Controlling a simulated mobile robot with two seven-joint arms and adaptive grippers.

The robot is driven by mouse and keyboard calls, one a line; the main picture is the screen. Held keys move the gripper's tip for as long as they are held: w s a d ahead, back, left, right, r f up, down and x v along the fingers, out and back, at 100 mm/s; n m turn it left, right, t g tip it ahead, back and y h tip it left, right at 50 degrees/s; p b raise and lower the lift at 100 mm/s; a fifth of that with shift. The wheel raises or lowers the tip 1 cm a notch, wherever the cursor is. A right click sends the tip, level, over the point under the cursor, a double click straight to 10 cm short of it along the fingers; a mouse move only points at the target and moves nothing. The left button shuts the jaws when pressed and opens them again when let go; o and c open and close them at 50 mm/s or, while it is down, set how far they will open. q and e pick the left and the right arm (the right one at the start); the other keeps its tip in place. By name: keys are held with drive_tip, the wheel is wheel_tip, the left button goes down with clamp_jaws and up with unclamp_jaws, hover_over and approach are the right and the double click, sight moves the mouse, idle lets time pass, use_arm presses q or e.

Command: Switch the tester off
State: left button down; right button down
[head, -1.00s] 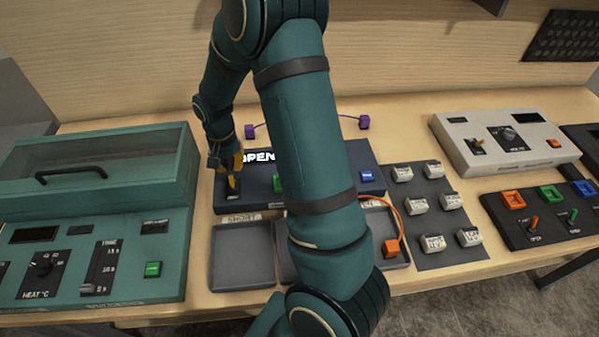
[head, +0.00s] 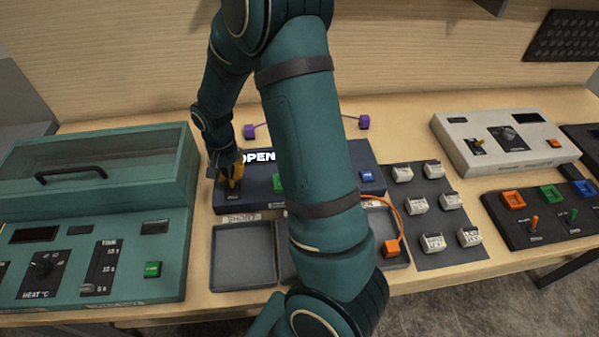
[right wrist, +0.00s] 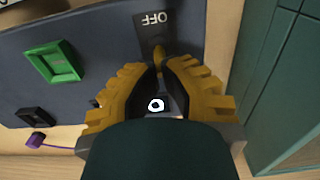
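The tester is a dark blue box (head: 265,200) in the middle of the table, with a lit "OPEN" readout (head: 258,157) partly hidden by my right arm. Its toggle switch is at the left end, and an OFF label (right wrist: 153,18) shows in the right wrist view. My right gripper (head: 234,182) is low over this switch. In the right wrist view its yellow fingers (right wrist: 162,68) are drawn together, with the yellowish lever (right wrist: 158,52) right at their tips. Whether they touch it is not clear. My left gripper is not in view.
A teal heater box (head: 95,250) stands close on the left. Grey trays (head: 243,255) lie in front of the tester, with an orange block (head: 391,248) on a cable. A mat of white blocks (head: 432,258) and a pale console (head: 505,140) are at the right.

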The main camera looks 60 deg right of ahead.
sight(233, 192)
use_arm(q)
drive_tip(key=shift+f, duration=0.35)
use_arm(e)
drive_tip(key=shift+s+a+f, duration=0.15)
drive_tip(key=shift+a+f, duration=0.05)
drive_tip(key=shift+f, duration=0.15)
drive_tip(key=shift+s+a, duration=0.2)
drive_tip(key=shift+a, duration=0.05)
drive_tip(key=shift+s+a, duration=0.3)
drive_tip(key=shift+a, duration=0.05)
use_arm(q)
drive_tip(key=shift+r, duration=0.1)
use_arm(e)
drive_tip(key=shift+r, duration=0.1)
